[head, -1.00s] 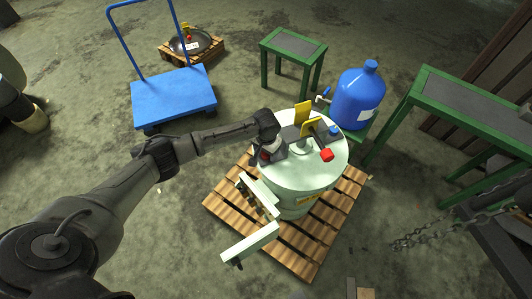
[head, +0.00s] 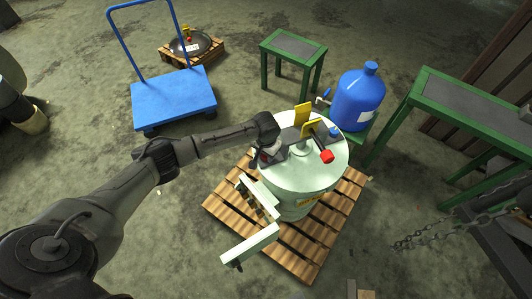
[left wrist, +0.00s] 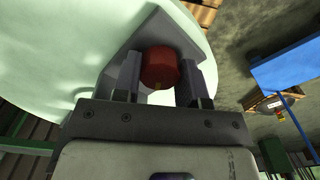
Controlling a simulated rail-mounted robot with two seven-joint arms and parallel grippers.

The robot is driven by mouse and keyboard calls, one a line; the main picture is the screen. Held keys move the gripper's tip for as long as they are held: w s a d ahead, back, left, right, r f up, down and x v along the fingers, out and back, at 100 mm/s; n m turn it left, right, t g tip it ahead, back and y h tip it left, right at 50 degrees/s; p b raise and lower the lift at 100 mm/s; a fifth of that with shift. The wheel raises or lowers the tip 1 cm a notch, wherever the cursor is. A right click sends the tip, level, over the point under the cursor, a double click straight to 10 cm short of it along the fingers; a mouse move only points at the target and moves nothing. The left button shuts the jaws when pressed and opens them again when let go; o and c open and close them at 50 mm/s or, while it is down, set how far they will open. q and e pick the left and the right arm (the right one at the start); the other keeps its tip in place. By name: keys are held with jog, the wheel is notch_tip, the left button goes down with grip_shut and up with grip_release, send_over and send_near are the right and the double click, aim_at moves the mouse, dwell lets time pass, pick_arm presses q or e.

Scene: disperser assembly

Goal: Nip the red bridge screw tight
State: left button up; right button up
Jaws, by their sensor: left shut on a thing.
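The pale green drum-like vessel (head: 300,178) stands on a wooden pallet. A grey bridge piece with yellow plates (head: 304,114) lies across its top. One red screw knob (left wrist: 159,68) sits between the fingers of my left gripper (left wrist: 160,80) in the left wrist view, and the gripper is shut on it. In the head view my left gripper (head: 266,152) is at the left edge of the lid and mostly hides this knob. Another red knob (head: 326,156) stands at the lid's right front, clear of the gripper. My right gripper is not in view.
A blue jug (head: 359,97) stands on a green stand behind the vessel. A blue cart (head: 174,96) is at the back left. Chains (head: 430,232) hang at the right.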

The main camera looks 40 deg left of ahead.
pick_arm(q)
jog(key=shift+r+m+p, duration=0.25)
jog(key=shift+m+p, duration=0.45)
jog(key=shift+p, duration=0.4)
jog(key=shift+m+p, duration=0.85)
jog(key=shift+m, duration=0.05)
jog(key=m+p, duration=0.1)
jog(key=m, duration=0.1)
jog(key=shift+m+p, duration=0.3)
jog(key=shift+p, duration=0.1)
jog(key=m+p, duration=0.1)
jog(key=m, duration=0.2)
jog(key=shift+f+m, duration=0.15)
jog(key=shift+m, duration=0.25)
jog(key=m+p, duration=0.1)
jog(key=m, duration=0.1)
jog(key=shift+m, duration=0.3)
jog(key=m, duration=0.3)
jog(key=shift+m, duration=0.4)
jog(key=m, duration=0.4)
jog(key=shift+m, duration=2.1)
